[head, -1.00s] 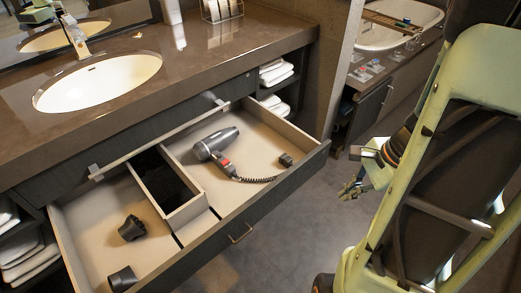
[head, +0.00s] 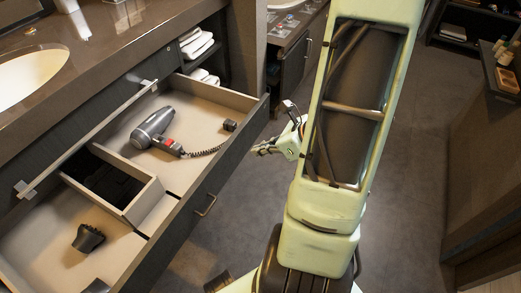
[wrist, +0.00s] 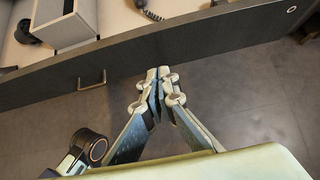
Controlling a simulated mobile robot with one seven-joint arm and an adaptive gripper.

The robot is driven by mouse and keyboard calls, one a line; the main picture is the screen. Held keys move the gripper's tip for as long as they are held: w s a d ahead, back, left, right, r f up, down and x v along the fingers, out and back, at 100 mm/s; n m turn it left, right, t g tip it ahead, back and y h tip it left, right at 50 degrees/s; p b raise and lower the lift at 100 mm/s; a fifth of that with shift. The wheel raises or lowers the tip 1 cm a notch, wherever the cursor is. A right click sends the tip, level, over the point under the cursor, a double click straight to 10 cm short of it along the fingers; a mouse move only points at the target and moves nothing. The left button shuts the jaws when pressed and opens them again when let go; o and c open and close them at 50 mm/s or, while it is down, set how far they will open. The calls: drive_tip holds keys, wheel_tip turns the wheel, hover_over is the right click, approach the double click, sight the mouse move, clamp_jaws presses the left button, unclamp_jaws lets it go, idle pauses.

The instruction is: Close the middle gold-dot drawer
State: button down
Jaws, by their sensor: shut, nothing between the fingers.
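A wide dark drawer (head: 190,222) under the vanity counter is pulled open. Its pale interior shows in the head view, and a small gold-toned pull (head: 206,205) sits on its front. The front also shows in the wrist view (wrist: 200,43), with a small round light dot (wrist: 291,9) near its right end. My gripper (wrist: 158,75) is shut and empty, its fingertips pointing at the drawer front, right of the pull. In the head view my gripper (head: 262,149) is outside the drawer near its right end. Contact cannot be told.
A grey hair dryer (head: 152,128) with a coiled cord and a dark attachment (head: 88,238) lie in the drawer. A long bar handle (head: 85,138) runs along the vanity panel above. Folded towels (head: 196,46) sit on a side shelf. Grey floor (head: 410,190) is open at the right.

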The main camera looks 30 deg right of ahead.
sight(229, 151)
drive_tip(key=w+a+f, duration=0.1)
drive_tip(key=w, duration=0.1)
drive_tip(key=w+a+f+b, duration=0.1)
drive_tip(key=w, duration=0.1)
drive_tip(key=w+a+f+b, duration=0.1)
drive_tip(key=w+a+f, duration=0.1)
drive_tip(key=shift+w+f, duration=0.1)
drive_tip(key=shift+w, duration=0.1)
drive_tip(key=shift+w+a, duration=0.2)
drive_tip(key=shift+w, duration=0.1)
drive_tip(key=shift+w, duration=0.1)
